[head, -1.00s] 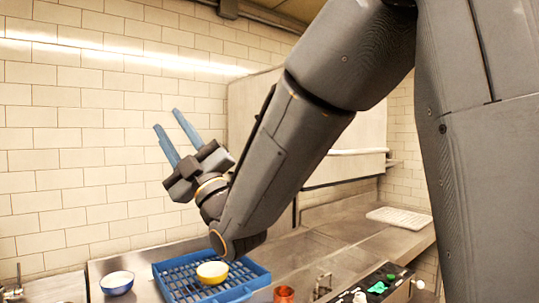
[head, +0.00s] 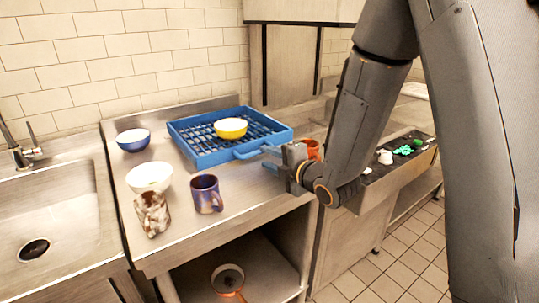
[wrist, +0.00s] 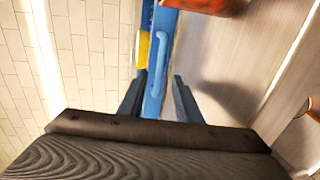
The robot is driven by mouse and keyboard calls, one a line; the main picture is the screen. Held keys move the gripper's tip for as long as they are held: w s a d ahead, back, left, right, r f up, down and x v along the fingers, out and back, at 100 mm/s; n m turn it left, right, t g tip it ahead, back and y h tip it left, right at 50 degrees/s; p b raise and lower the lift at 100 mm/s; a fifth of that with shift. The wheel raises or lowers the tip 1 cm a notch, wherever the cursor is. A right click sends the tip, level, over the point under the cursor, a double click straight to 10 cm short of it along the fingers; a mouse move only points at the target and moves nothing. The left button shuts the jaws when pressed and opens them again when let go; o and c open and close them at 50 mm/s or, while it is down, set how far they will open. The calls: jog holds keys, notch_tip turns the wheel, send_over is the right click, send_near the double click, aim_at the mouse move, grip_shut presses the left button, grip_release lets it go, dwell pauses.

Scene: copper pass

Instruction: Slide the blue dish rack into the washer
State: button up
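The blue dish rack (head: 190,150) lies flat on the steel counter, with a yellow bowl (head: 231,131) in it. Its front handle (head: 248,154) points toward my gripper (head: 270,160), which is low beside the rack's front right corner. In the wrist view, the rack's blue edge and handle (wrist: 160,55) lie ahead, roughly in line with the gap between the fingers (wrist: 158,97). The fingers are apart and I see nothing gripped. The washer (head: 290,65) appears to be the steel box with a raised hood behind and right of the rack; my arm hides part of its opening.
A blue bowl (head: 133,140), a white bowl (head: 149,177), a mottled cup (head: 152,214) and a purple mug (head: 206,194) stand left and front of the rack. A sink (head: 50,215) is at left.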

aim_at(259, 153)
jog(key=shift+p+x, duration=0.3)
jog(key=shift+x, duration=1.8)
jog(key=shift+d, duration=0.1)
jog(key=shift+c, duration=0.4)
grip_shut()
